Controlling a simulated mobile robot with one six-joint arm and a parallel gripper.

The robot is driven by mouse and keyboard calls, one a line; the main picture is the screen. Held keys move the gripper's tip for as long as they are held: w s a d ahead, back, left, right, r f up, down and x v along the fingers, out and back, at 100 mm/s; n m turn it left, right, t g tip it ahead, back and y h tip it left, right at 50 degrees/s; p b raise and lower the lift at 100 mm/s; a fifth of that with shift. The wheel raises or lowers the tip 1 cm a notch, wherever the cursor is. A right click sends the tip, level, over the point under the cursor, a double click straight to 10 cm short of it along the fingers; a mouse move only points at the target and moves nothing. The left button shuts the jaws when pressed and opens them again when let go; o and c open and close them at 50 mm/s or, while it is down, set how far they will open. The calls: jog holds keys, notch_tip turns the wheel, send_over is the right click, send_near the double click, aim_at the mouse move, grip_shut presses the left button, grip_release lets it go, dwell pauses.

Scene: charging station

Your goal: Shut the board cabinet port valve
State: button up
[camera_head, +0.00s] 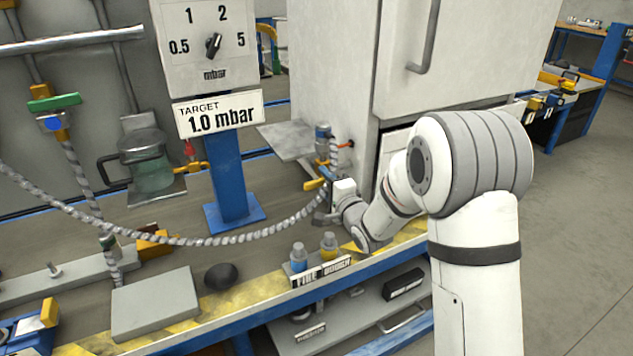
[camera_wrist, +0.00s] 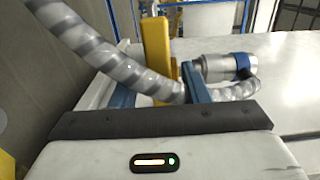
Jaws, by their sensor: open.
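The board cabinet port valve (camera_head: 323,147) is on the pale cabinet's left side in the head view, with a grey-and-blue cylindrical body. Its yellow lever (camera_wrist: 156,45) stands upright in the wrist view, and the grey-and-blue body (camera_wrist: 222,67) lies to its right. My gripper (camera_head: 326,178) is at the valve, low in front of the cabinet. In the wrist view my gripper (camera_wrist: 158,84) is open, with a blue finger on either side of the lever's lower part. I cannot tell whether either finger touches it. The striped hose (camera_wrist: 110,55) partly hides the lever's base.
The same hose (camera_head: 190,240) sags across the bench to the left. A blue post (camera_head: 230,175) carries a dial and a "TARGET 1.0 mbar" sign (camera_head: 218,113). Two small bottles (camera_head: 299,257) stand near the bench's front edge. A glass vessel (camera_head: 147,165) stands further left.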

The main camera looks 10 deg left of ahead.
jog(key=p+v, duration=0.1)
jog(key=v, duration=0.6)
jog(key=shift+s+d, duration=0.15)
jog(key=shift+d, duration=0.05)
